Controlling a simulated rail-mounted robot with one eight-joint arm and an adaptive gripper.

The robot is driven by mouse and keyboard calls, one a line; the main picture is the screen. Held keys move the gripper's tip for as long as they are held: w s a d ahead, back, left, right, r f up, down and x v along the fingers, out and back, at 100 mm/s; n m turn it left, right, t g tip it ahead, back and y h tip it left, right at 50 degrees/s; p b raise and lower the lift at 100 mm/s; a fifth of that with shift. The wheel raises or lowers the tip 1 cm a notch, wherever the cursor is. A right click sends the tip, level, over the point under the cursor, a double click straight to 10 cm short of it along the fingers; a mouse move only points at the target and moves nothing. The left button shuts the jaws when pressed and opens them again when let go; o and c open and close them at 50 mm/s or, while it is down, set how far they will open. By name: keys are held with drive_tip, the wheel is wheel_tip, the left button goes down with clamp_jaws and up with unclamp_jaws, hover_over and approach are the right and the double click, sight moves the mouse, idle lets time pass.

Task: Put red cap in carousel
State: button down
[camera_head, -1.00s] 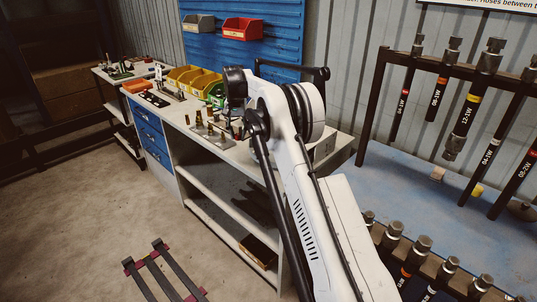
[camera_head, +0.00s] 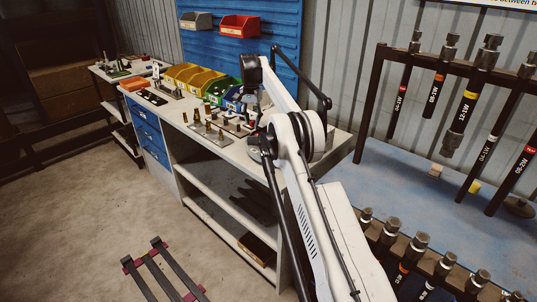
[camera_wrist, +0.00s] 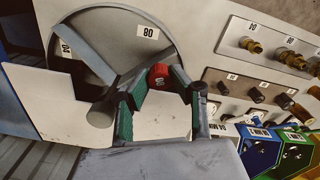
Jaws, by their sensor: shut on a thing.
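The red cap (camera_wrist: 159,75) shows in the wrist view at the far end of my gripper (camera_wrist: 160,82), between its green-padded fingertips. The gripper is shut on it. The carousel (camera_wrist: 84,28) is a round grey dish with dividers and white number labels, at the upper left of the wrist view. The cap and fingertips overlap its right edge in this view; I cannot tell the height between them. In the head view my arm hides the gripper and the cap.
A metal plate with brass and dark fittings (camera_wrist: 258,95) stands right of the gripper. Blue (camera_wrist: 258,150) and green bins are at the lower right. In the head view, yellow bins (camera_head: 190,77) line the workbench (camera_head: 190,130). Hoses hang on a rack (camera_head: 450,63) at right.

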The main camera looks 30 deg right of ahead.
drive_tip(key=shift+s+f+b, duration=0.35)
drive_tip(key=shift+s, duration=0.3)
drive_tip(key=s+f, duration=0.1)
drive_tip(key=s, duration=0.2)
drive_tip(key=s+d+f, duration=0.1)
drive_tip(key=s+f, duration=0.1)
drive_tip(key=s, duration=0.1)
drive_tip(key=s+d+f, duration=0.1)
drive_tip(key=s+f, duration=0.1)
drive_tip(key=s, duration=0.1)
drive_tip(key=shift+d+f+p, duration=0.2)
drive_tip(key=shift+d+p, duration=0.05)
drive_tip(key=shift+p, duration=0.05)
drive_tip(key=shift+f, duration=2.05)
drive_tip(key=shift+f, duration=0.15)
drive_tip(key=c, duration=2)
unclamp_jaws()
drive_tip(key=shift+f, duration=0.1)
drive_tip(key=o, duration=0.5)
